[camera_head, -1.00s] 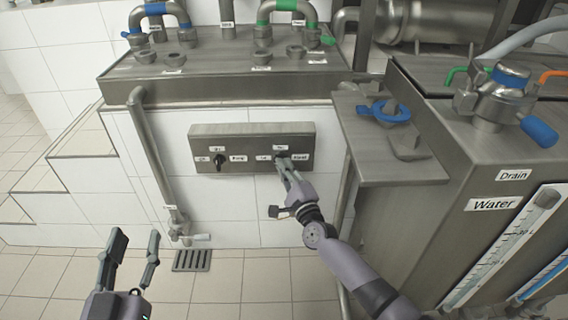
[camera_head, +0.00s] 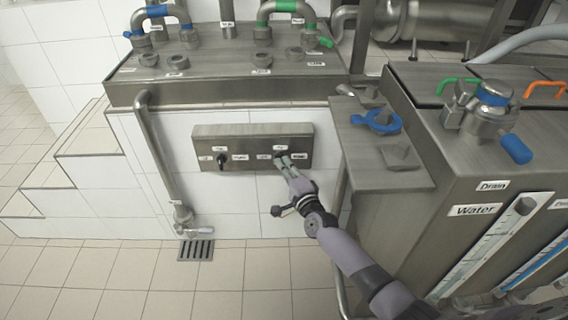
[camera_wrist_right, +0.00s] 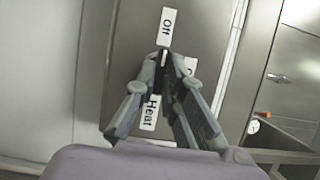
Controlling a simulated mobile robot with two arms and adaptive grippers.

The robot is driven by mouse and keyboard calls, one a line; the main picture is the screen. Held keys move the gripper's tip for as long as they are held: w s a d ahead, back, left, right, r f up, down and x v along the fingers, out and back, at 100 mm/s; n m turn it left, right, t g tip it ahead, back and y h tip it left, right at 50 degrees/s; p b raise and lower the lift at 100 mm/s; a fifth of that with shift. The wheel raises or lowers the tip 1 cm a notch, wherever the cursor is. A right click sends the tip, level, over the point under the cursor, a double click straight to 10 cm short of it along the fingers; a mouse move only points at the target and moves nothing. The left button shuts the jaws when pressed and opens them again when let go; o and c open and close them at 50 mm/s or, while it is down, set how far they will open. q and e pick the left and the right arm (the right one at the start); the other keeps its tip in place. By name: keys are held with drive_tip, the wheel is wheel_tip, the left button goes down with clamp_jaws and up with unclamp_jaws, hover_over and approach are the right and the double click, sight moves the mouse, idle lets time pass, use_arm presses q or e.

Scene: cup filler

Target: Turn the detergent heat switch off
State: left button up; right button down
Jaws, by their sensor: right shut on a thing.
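A grey control panel (camera_head: 252,140) is mounted on the white tiled wall, with small white labels and two switches. My right gripper (camera_head: 281,160) is at the right switch, its fingers reaching to the panel face. In the right wrist view its fingertips (camera_wrist_right: 165,62) are shut on the switch, which they mostly hide. An "Off" label (camera_wrist_right: 167,26) lies just beyond the fingertips, and a "Heat" label (camera_wrist_right: 150,113) shows between the fingers. Another label (camera_wrist_right: 190,66) is partly covered by the right finger. The left switch (camera_head: 222,162) is untouched. My left gripper is out of view.
A vertical pipe (camera_head: 160,150) runs left of the panel. A floor drain (camera_head: 196,250) lies below, with clear tiled floor around it.

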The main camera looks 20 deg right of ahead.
idle(0.7)
drive_tip(key=c, duration=1.7)
unclamp_jaws()
drive_tip(key=s, duration=0.4)
drive_tip(key=s+d, duration=0.1)
drive_tip(key=s, duration=0.7)
drive_tip(key=shift+d, duration=0.2)
